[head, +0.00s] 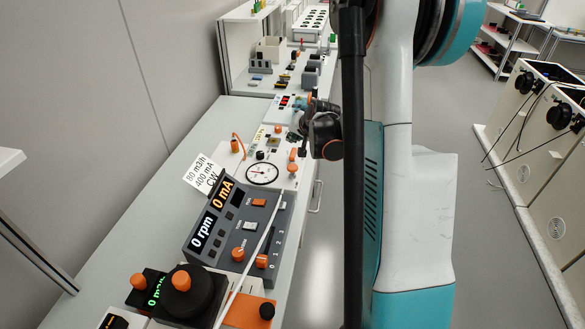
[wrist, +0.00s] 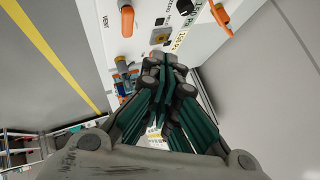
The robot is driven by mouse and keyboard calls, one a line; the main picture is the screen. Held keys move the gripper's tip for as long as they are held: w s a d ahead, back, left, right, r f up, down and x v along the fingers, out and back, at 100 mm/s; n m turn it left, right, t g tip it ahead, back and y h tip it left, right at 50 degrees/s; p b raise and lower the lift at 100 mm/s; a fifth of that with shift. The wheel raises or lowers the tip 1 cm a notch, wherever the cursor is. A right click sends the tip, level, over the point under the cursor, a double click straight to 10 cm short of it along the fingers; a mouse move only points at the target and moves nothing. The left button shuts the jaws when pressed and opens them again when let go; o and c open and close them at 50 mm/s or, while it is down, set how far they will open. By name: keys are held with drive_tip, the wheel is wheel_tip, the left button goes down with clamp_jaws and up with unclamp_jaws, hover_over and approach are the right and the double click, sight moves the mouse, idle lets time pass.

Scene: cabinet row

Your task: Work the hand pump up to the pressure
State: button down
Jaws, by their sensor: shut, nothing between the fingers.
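The pump panel is white, with a round dial gauge (head: 262,173) in the head view; its needle is too small to read. An orange handle (head: 292,160) stands at the panel's right side; an orange handle also shows at the top right of the wrist view (wrist: 219,16). My gripper (head: 304,135) is above the panel's far right side, apart from the orange handle. In the wrist view its fingers (wrist: 168,65) are together and empty.
A grey control box (head: 225,238) with rpm and mA displays stands nearer on the bench. A black knob unit (head: 185,295) is at the front. Several small devices (head: 290,80) stand farther along. The floor aisle (head: 470,260) on the right is clear.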

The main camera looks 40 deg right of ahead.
sight(295, 166)
drive_tip(key=shift+d+f+m, duration=0.3)
drive_tip(key=shift+d+f, duration=0.1)
drive_tip(key=shift+f, duration=0.1)
wheel_tip(295, 166, down, 9)
drive_tip(key=b, duration=0.6)
idle(1.4)
drive_tip(key=shift+f+b, duration=0.25)
drive_tip(key=shift+b, duration=0.3)
drive_tip(key=shift+f+b, duration=0.85)
drive_tip(key=shift+f, duration=0.2)
idle(1.0)
drive_tip(key=shift+r, duration=0.2)
drive_tip(key=shift+r+p, duration=1)
drive_tip(key=shift+r, duration=0.35)
